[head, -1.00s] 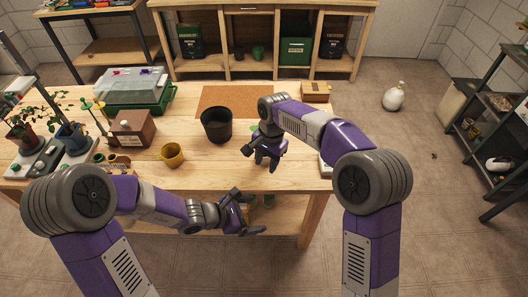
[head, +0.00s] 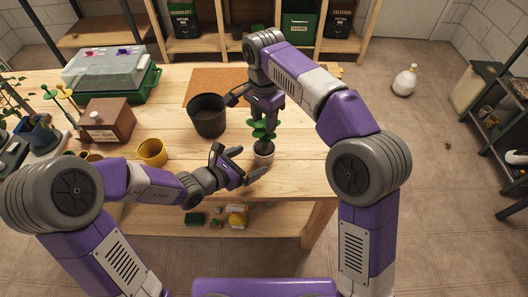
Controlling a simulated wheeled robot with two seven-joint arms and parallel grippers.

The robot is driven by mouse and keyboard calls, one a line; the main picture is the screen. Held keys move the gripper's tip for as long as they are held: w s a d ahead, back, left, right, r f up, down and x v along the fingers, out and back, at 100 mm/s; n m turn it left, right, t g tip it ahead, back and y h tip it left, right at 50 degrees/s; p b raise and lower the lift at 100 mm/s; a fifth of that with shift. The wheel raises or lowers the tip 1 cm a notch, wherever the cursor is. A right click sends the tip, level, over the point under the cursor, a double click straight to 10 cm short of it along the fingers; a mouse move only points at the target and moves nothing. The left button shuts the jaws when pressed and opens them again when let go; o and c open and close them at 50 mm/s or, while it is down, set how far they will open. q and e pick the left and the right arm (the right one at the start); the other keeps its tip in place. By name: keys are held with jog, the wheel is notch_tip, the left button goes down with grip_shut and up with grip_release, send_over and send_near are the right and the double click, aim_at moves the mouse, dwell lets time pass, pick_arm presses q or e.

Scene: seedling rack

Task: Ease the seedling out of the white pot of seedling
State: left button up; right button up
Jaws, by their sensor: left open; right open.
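A green leafy seedling (head: 264,131) stands upright in a small white pot (head: 264,156) filled with dark soil, near the front edge of the wooden table. My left gripper (head: 252,167) is open, just left of the white pot, with its fingers pointing at it. Whether a finger touches the pot I cannot tell. My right gripper (head: 252,110) is open above and behind the seedling, pointing down, with one finger toward the black pot. Its other finger is partly hidden near the leaves.
A large black pot (head: 208,122) stands left of the seedling, in front of a cork mat (head: 200,84). A yellow pot (head: 152,153), a brown box (head: 107,121) and a green propagator with a clear lid (head: 110,80) are further left. Bare wood lies right of the seedling.

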aim_at(264, 137)
pick_arm(q)
jog(key=shift+w+d+f, duration=0.1)
jog(key=shift+w+d, duration=0.1)
jog(key=shift+d, duration=0.05)
pick_arm(e)
jog(key=shift+s, duration=0.1)
pick_arm(q)
jog(key=x, duration=0.6)
jog(key=shift+w+d, duration=0.2)
jog(key=shift+d, duration=0.1)
jog(key=c, duration=1.5)
pick_arm(e)
jog(key=shift+r, duration=0.1)
notch_tip(264, 137, down, 8)
jog(key=n+t, duration=0.1)
jog(key=n, duration=0.5)
jog(key=shift+n, duration=0.4)
